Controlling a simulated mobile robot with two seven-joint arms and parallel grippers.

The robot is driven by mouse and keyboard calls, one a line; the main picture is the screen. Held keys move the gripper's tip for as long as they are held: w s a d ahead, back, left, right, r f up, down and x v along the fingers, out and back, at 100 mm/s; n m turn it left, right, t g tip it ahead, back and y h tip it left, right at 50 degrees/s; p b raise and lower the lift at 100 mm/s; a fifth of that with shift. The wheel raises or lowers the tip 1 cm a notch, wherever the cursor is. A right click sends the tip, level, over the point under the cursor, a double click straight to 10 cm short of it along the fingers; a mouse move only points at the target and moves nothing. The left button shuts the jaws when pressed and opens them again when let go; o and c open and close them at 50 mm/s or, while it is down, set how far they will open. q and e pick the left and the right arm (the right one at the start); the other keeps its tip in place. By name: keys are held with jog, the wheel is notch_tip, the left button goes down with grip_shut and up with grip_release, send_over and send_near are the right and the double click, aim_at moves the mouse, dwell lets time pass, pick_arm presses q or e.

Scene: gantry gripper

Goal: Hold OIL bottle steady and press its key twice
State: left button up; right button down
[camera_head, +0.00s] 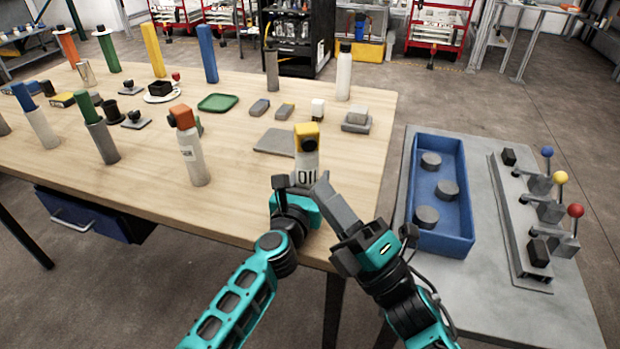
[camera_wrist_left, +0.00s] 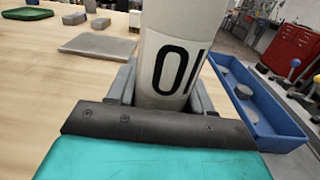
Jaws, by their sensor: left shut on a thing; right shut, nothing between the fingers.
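The OIL bottle (camera_head: 306,160) stands near the table's front right edge. It has a white body with black OIL lettering, a yellow top and a dark round key on the top's side. My left gripper (camera_head: 292,187) is shut around its lower body. The left wrist view shows the bottle (camera_wrist_left: 172,60) between the fingers, its top out of frame. My right gripper (camera_head: 328,222) is shut and empty, just right of and below the bottle, apart from the key. The bottle's base is hidden by my left gripper.
The wooden table (camera_head: 240,215) holds several bottles to the left, including an orange-capped one (camera_head: 190,148). A grey flat plate (camera_head: 276,142) lies behind the OIL bottle. A blue tray (camera_head: 462,205) and a panel of levers (camera_head: 540,215) occupy the grey side table at right.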

aim_at(317, 164)
jog(key=shift+w+a, duration=0.2)
jog(key=shift+w, duration=1.2)
jog(key=shift+w+a, duration=0.25)
jog(key=shift+w, duration=1.2)
jog(key=shift+w+a, duration=0.2)
jog(key=shift+w, duration=1.2)
jog(key=shift+w, duration=0.15)
jog(key=shift+w+a, duration=0.1)
jog(key=shift+w, duration=0.2)
jog(key=shift+s, duration=0.45)
jog(key=s+d, duration=0.1)
jog(key=s, duration=0.5)
